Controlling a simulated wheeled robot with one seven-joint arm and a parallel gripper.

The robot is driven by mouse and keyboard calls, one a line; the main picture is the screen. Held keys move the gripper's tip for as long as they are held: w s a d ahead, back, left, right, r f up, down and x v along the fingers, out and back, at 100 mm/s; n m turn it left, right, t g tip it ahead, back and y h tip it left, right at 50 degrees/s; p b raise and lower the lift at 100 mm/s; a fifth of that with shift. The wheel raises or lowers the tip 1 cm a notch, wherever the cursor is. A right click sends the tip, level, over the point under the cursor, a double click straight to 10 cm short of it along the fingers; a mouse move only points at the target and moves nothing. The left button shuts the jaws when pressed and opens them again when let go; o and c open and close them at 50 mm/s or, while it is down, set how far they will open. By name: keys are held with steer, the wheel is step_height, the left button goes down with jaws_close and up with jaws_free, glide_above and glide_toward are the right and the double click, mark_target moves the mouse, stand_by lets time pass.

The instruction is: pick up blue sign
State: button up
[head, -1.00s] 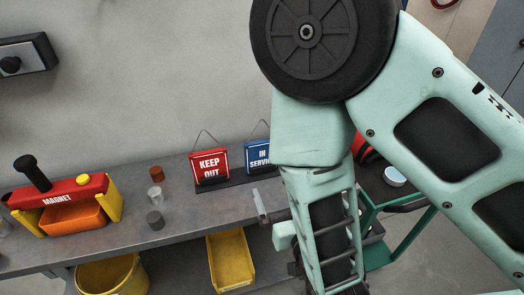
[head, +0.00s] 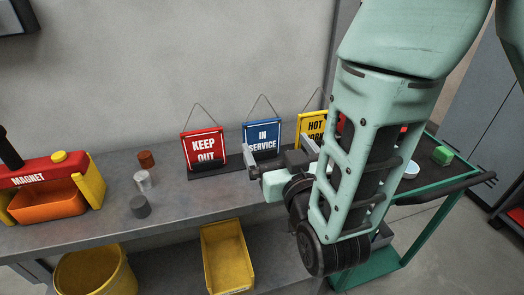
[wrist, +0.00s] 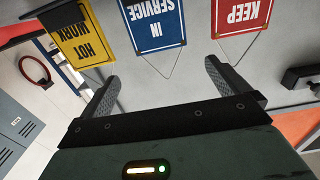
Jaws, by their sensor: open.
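The blue sign (head: 262,135), lettered "IN SERVICE", stands upright on the bench between a red sign and a yellow sign, with a thin hanging cord above it. In the wrist view the blue sign (wrist: 154,25) appears upside down, ahead of and between my fingers, apart from them. My gripper (head: 279,156) is in front of the blue sign's lower part in the head view, and its fingers hide some of the sign's bottom edge. In the wrist view my gripper (wrist: 160,85) is open and empty, its two fingers spread wide.
The red "KEEP OUT" sign (head: 204,148) stands close on the left, the yellow "HOT WORK" sign (head: 312,126) close on the right. Small cylinders, including a grey one (head: 140,206), and a red magnet box (head: 45,170) sit further left. A green cart (head: 408,213) stands at right.

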mark_target(263, 123)
steer(key=shift+p+x, duration=1.8)
steer(key=shift+x, duration=3.55)
steer(key=shift+f, duration=0.1)
steer(key=c, duration=0.9)
